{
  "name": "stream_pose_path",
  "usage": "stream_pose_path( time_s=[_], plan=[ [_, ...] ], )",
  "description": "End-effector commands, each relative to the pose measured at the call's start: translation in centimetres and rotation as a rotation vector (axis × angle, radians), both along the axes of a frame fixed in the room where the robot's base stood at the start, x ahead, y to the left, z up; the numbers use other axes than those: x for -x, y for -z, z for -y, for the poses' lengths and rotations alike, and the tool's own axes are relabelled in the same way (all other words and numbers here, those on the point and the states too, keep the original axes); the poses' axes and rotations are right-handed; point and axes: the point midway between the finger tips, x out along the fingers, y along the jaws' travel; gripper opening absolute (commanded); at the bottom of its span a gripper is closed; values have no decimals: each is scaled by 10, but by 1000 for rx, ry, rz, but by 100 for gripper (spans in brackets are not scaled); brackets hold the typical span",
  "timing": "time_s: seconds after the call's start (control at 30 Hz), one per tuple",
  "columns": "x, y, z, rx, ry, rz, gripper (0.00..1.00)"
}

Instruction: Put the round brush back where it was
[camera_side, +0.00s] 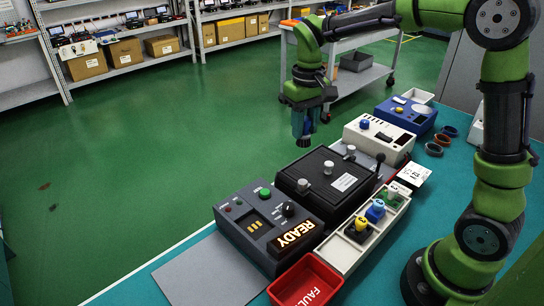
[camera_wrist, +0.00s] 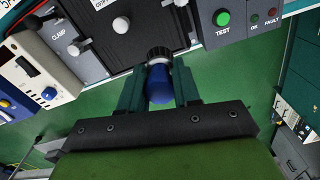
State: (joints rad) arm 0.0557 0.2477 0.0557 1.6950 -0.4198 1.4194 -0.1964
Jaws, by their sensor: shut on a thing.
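The round brush (camera_wrist: 159,86) has a blue handle and a dark round end. My gripper (camera_wrist: 158,74) is shut on it, with one finger on each side of the blue handle in the wrist view. In the side view, my gripper (camera_side: 303,126) holds it pointing down in the air, past the far side of the black fixture (camera_side: 310,194). The brush looks clear of the bench there, with the floor behind it. The spot where the brush was before cannot be told from these frames.
On the teal bench (camera_side: 405,235) stand a grey tester reading READY (camera_side: 262,215), a white tray (camera_side: 345,255) with several coloured parts, a red FAULT bin (camera_side: 306,284), a white unit (camera_side: 372,145) and a blue case (camera_side: 405,115). A lever (camera_side: 380,160) stands up beside the fixture.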

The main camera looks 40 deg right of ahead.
Motion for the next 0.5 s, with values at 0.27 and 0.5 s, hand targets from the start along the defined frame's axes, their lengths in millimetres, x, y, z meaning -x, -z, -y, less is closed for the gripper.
stream_pose_path(
  time_s=[0.27, 0.5],
  plan=[
    [61, -15, -70, 0, -143, 2, 0],
    [158, 13, -105, 1, -132, 3, 0]
  ],
)
